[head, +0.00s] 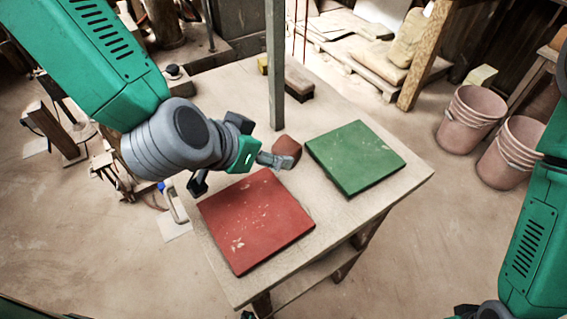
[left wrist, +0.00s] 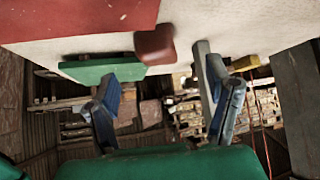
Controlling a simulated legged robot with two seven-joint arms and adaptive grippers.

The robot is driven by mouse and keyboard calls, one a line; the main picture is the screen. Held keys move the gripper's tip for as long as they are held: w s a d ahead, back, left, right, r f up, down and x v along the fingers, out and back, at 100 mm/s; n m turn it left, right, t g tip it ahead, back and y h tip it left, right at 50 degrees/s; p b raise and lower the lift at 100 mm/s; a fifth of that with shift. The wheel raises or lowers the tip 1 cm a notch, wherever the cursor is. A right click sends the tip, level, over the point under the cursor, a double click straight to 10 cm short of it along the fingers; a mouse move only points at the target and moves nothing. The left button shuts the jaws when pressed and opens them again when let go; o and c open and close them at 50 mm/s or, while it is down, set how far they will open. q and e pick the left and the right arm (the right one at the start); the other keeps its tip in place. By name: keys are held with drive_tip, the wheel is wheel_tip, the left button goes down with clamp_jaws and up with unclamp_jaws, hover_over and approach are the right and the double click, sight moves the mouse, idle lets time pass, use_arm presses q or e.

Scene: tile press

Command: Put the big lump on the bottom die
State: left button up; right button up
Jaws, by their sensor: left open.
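A reddish-brown lump (head: 287,147) sits on the table between a red square slab (head: 257,222) and a green square slab (head: 355,158). No lump lies on either slab. I cannot tell which slab is the bottom die. My left gripper (head: 240,172) is open and empty, low by the lump, with one finger overlapping the lump's lower edge in the head view. In the left wrist view the lump (left wrist: 155,45) shows ahead, between the spread fingers (left wrist: 155,72); I cannot tell if one touches it.
A grey upright post (head: 276,70) stands at the table's back, beside a dark brown block (head: 299,86) and a yellow piece (head: 263,63). The table (head: 225,95) is bare toward its back left. Pink buckets (head: 470,118) stand on the floor at right.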

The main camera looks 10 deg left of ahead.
sight(291, 150)
use_arm(q)
drive_tip(key=shift+w+d+f+b, duration=0.3)
drive_tip(key=shift+d+f+b, duration=0.25)
drive_tip(key=shift+b, duration=0.4)
drive_tip(key=shift+w+d+f+b, duration=0.25)
drive_tip(key=shift+d+f+b, duration=0.25)
drive_tip(key=shift+b, duration=0.4)
drive_tip(key=shift+w+a+f+b, duration=0.2)
drive_tip(key=shift+w+f+b, duration=0.3)
drive_tip(key=shift+w, duration=0.25)
drive_tip(key=b+x, duration=0.2)
drive_tip(key=x, duration=0.1)
drive_tip(key=shift+w+a+f+b, duration=0.1)
drive_tip(key=shift+w+f+b, duration=0.05)
drive_tip(key=shift+w+b, duration=0.15)
drive_tip(key=shift+w+d+f, duration=0.15)
drive_tip(key=shift+w+d, duration=0.2)
drive_tip(key=shift+d, duration=0.25)
drive_tip(key=c, duration=1.1)
drive_tip(key=shift+a, duration=0.35)
drive_tip(key=c, duration=0.5)
drive_tip(key=shift+r, duration=0.2)
